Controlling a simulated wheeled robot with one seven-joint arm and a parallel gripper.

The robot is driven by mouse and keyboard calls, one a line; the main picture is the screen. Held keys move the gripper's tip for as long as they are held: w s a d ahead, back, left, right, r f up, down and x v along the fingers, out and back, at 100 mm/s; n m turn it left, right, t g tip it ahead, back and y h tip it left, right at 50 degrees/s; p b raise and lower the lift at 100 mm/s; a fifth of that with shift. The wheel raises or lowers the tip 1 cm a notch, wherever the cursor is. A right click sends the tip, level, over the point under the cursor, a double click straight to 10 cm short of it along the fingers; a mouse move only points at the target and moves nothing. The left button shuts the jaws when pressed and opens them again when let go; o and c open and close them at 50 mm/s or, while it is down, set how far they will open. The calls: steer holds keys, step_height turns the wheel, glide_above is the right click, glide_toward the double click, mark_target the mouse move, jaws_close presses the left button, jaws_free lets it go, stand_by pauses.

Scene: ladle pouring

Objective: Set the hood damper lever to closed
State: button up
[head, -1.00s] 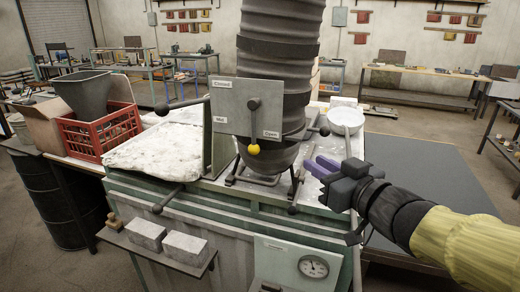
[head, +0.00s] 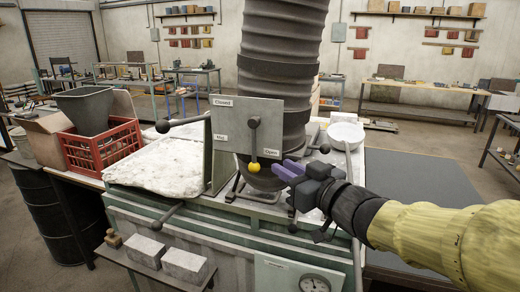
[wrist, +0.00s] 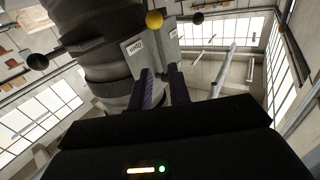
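The hood damper lever (head: 253,139) is a dark rod with a yellow knob (head: 255,168), on a grey panel (head: 233,110) in front of the duct. The panel reads Closed at upper left, Mid at left and Open at lower right. The lever hangs straight down, nearest the Open label. My gripper (head: 284,170), with purple fingers, is just right of the knob and apart from it. In the wrist view the fingers (wrist: 163,85) stand apart with nothing between them, and the knob (wrist: 154,19) shows beyond their tips.
A thick ribbed duct (head: 283,70) rises behind the panel. Black ball-ended handles (head: 163,126) stick out near it. A white bowl (head: 346,132) stands behind my gripper. A red crate (head: 100,146) is at left. A gauge (head: 314,284) is on the furnace front below.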

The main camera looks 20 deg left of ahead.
mark_target(255, 151)
steer(key=p+x, duration=0.2)
steer(key=x, duration=0.8)
steer(key=shift+w+a+p, duration=0.1)
steer(key=shift+a+p, duration=0.1)
steer(key=shift+p, duration=0.2)
steer(key=shift+c, duration=0.5)
jaws_close()
